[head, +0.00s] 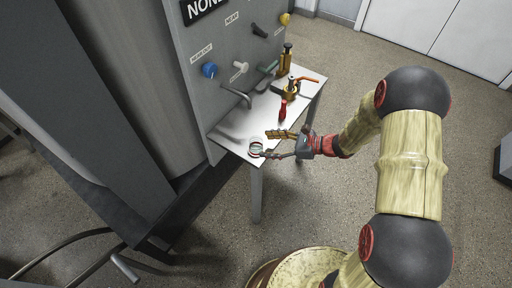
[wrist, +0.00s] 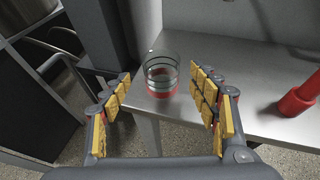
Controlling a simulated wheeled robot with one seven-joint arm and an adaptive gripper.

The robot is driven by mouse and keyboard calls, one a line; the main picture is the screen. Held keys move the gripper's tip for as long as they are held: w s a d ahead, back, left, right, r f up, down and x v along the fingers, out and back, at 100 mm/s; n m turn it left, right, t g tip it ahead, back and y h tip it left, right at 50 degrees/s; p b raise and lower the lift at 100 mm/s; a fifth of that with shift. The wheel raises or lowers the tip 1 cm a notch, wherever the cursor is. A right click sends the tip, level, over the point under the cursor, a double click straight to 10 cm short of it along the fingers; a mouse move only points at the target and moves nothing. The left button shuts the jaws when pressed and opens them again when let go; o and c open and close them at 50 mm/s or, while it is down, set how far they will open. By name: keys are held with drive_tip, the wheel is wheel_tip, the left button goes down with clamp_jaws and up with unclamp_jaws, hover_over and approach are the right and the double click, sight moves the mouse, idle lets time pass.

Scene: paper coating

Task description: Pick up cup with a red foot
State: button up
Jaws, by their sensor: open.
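The cup with a red foot (wrist: 161,78) is a clear glass with dark bands and a red base. In the wrist view it stands upright near the front edge of the table, beyond and between my fingertips. In the head view the cup (head: 255,150) is small, at the near left corner of the table. My gripper (head: 273,144) is open beside it, with yellow-padded fingers; in the wrist view the gripper (wrist: 160,84) has nothing between its pads close to the palm. I cannot tell whether the fingertips touch the cup.
A red-handled tool (head: 283,111) and brass fittings (head: 291,88) sit farther back. The red object also shows in the wrist view (wrist: 298,100). The table edge is close to the cup.

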sight(256, 145)
drive_tip(key=b+x, duration=0.1)
drive_tip(key=x, duration=0.2)
drive_tip(key=b+x, duration=0.1)
drive_tip(key=x, duration=0.2)
drive_tip(key=shift+w+d+f, duration=0.1)
drive_tip(key=shift+d+f, duration=0.05)
drive_tip(key=shift+f, duration=0.1)
drive_tip(key=shift+c, duration=1.2)
drive_tip(key=c, duration=1)
